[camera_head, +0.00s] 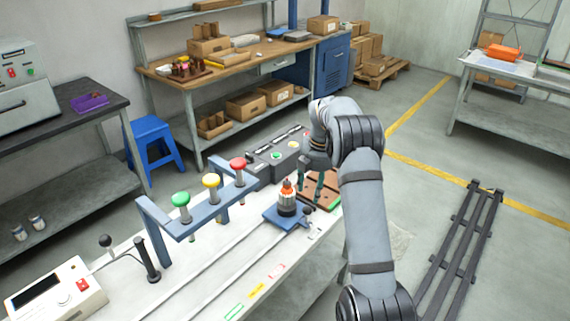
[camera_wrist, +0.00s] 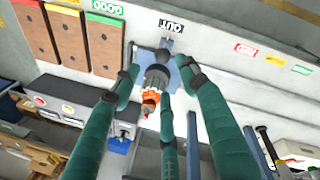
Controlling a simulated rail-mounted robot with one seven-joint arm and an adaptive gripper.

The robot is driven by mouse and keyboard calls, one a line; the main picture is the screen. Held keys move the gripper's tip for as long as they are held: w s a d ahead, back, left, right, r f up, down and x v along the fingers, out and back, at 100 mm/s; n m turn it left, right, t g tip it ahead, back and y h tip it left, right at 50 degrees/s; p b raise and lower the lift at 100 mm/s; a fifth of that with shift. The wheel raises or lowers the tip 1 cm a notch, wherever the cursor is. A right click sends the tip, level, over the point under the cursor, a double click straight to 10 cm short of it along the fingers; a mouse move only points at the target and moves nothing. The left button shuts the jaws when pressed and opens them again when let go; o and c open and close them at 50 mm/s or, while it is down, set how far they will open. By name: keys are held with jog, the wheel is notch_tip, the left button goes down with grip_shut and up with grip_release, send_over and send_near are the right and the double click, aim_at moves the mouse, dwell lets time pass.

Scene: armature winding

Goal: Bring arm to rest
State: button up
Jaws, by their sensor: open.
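My arm reaches over the white workbench in the head view. My gripper (camera_head: 318,180) hangs above the brown board at the bench's far right end, to the right of the armature. In the wrist view my gripper (camera_wrist: 160,85) shows its teal fingers spread apart, with nothing held between them. The armature (camera_head: 287,203), with an orange-and-white winding, stands upright on a blue carriage (camera_head: 280,217) on the rails. It also shows in the wrist view (camera_wrist: 151,97), lined up between the fingers but lower and apart from them.
A grey control box (camera_head: 275,155) stands behind the armature. The brown board (camera_head: 325,195) lies under my gripper. A white device (camera_head: 58,292) sits front left. Floor right of the bench is open beside dark rails (camera_head: 462,245).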

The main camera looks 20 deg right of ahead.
aim_at(308, 207)
jog(key=f, duration=0.4)
jog(key=w+f, duration=0.1)
jog(key=f, duration=0.3)
jog(key=w+f, duration=0.1)
jog(key=f, duration=0.2)
jog(key=shift+w+d+f, duration=0.15)
jog(key=shift+f, duration=0.25)
jog(key=shift+a+r, duration=0.1)
jog(key=shift+a, duration=0.15)
jog(key=shift+d, duration=0.1)
